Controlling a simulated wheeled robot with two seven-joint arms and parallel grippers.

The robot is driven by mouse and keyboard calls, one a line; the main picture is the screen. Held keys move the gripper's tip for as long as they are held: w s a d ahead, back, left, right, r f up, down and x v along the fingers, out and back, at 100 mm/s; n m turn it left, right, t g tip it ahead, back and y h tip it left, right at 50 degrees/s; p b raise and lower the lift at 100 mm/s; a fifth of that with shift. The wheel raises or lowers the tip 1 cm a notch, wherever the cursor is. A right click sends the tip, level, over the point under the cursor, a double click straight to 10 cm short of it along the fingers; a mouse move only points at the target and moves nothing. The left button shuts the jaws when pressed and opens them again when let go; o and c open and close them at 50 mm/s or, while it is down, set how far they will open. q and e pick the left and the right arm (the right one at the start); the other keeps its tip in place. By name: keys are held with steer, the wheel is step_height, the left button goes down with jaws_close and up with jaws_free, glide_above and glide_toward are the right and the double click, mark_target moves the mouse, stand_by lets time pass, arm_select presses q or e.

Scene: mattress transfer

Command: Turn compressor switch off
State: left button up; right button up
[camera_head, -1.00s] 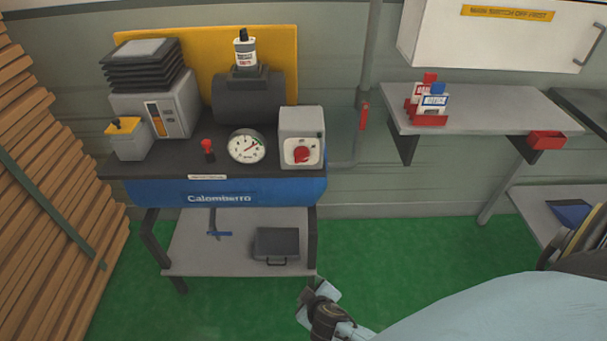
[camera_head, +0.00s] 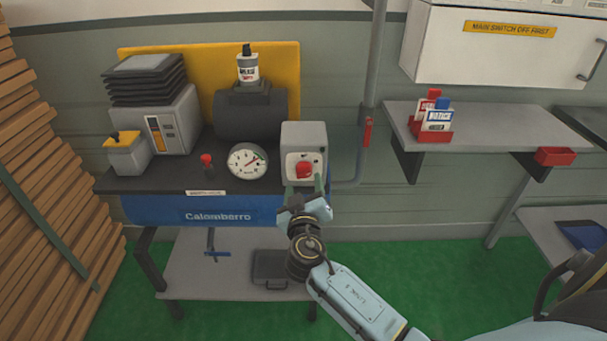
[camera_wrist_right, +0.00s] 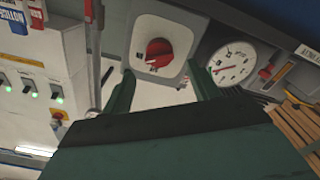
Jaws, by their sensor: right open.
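The compressor (camera_head: 160,212) is a blue tank unit with a dark top, marked "Calomberro". Its switch is a red rotary knob (camera_head: 304,171) on the front of a grey box (camera_head: 303,136) at the right end. In the right wrist view the red knob (camera_wrist_right: 158,52) sits on a pale plate, ahead of and between my fingers. My right gripper (camera_head: 304,183) is open, its two green fingers pointing at the knob from just below in the head view. I see no contact with the knob. My left gripper is out of view.
A round gauge (camera_head: 247,161) and a small red-topped lever (camera_head: 207,164) stand left of the switch box. A pipe with a red handle (camera_head: 367,132) runs to its right. A grey wall shelf (camera_head: 470,140) holds small boxes.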

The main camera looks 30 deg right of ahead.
mark_target(303, 175)
steer(key=x, duration=0.5)
steer(key=c, duration=1)
